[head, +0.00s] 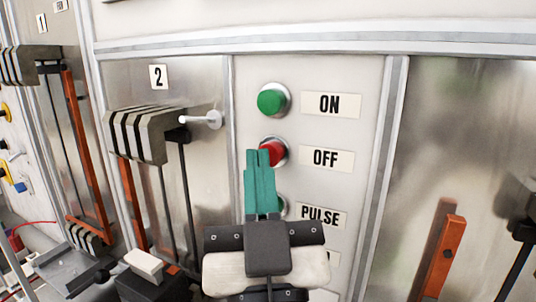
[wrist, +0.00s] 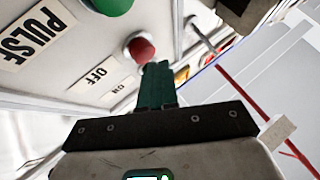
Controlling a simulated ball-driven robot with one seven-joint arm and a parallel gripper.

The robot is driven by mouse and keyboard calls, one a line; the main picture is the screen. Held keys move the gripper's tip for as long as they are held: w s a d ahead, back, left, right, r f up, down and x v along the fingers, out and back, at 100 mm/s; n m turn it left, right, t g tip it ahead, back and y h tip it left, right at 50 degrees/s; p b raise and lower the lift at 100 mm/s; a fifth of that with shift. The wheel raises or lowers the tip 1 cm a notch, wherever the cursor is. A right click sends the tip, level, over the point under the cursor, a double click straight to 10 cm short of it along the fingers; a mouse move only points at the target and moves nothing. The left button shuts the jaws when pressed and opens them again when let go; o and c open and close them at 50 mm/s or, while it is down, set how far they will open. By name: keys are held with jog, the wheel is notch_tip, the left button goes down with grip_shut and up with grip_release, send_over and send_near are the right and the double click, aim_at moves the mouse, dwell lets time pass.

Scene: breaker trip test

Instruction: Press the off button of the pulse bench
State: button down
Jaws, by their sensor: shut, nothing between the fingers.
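The red off button (head: 279,148), in a silver ring, sits on the pale panel beside the OFF label (head: 326,158). My gripper (head: 259,153) is shut and empty, its teal fingers pointing at the panel. In the head view its fingertips cover the left part of the red button. In the wrist view the fingertips (wrist: 156,66) lie close beside the red button (wrist: 141,49); I cannot tell whether they touch it. The green ON button (head: 272,100) is above. The green button by the PULSE label (head: 320,215) is mostly hidden behind my fingers.
Left of the buttons, bay 2 has a grey ribbed block (head: 138,135) and a silver peg (head: 207,119) sticking out near my gripper. An orange bar (head: 441,258) stands in the right bay. A metal frame strip (head: 385,150) borders the button panel on the right.

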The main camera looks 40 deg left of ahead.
jog(key=shift+w+a, duration=0.15)
jog(key=shift+w, duration=0.45)
dwell(0.8)
jog(key=shift+s, duration=0.1)
jog(key=shift+s+d+b, duration=0.2)
jog(key=shift+s+b, duration=0.3)
jog(key=shift+s, duration=0.3)
jog(key=s+b, duration=0.1)
jog(key=s, duration=0.1)
jog(key=s+d+b, duration=0.1)
jog(key=s, duration=0.2)
jog(key=shift+d, duration=0.1)
dwell(0.3)
jog(key=shift+r, duration=0.1)
dwell(0.7)
